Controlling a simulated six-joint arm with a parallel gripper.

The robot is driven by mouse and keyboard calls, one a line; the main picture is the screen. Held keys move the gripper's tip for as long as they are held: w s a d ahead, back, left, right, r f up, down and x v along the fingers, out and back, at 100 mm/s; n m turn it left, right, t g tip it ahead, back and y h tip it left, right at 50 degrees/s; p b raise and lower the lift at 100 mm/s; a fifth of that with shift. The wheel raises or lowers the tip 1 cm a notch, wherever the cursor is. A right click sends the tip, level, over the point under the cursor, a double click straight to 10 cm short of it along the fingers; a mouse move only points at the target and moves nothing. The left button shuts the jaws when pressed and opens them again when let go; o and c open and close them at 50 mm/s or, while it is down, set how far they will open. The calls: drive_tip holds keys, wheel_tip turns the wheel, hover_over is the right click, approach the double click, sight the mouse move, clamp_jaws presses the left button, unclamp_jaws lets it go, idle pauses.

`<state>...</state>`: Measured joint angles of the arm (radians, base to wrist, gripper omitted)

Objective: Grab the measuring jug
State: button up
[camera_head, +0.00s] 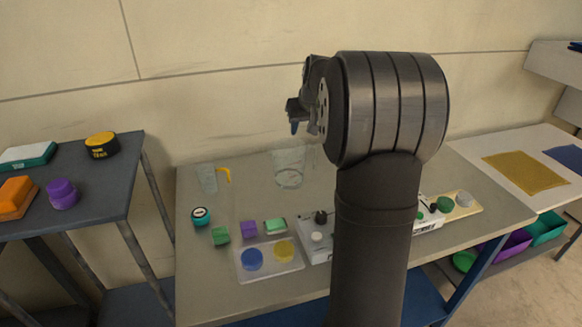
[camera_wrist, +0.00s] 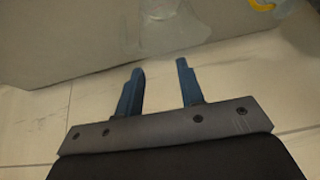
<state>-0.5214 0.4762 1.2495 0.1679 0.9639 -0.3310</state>
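Two clear vessels stand on the grey table, and I cannot tell for certain which is the measuring jug. One is a smaller clear jug (camera_head: 208,179) with a yellow handle (camera_head: 225,173), at the table's back left. The other is a larger clear vessel (camera_head: 288,168) with faint reddish marks, to its right. My gripper (camera_head: 294,127) is above and behind the larger vessel, apart from both. In the wrist view my gripper (camera_wrist: 160,67) is open and empty. A clear vessel (camera_wrist: 165,28) shows beyond its fingers, with a yellow handle (camera_wrist: 262,5) at the top right.
A clear tray (camera_head: 268,272) holds blue and yellow round pieces near the table's front. Purple (camera_head: 249,229) and green (camera_head: 221,236) blocks and a teal round item (camera_head: 201,216) lie near it. The wall rises close behind the table. A dark side table (camera_head: 110,190) stands left.

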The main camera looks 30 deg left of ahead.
drive_tip(key=w+d, duration=0.3)
drive_tip(key=d, duration=0.4)
drive_tip(key=w+x, duration=0.1)
drive_tip(key=x, duration=1.6)
drive_tip(key=shift+r+t, duration=0.3)
drive_tip(key=shift+w, duration=0.15)
clamp_jaws()
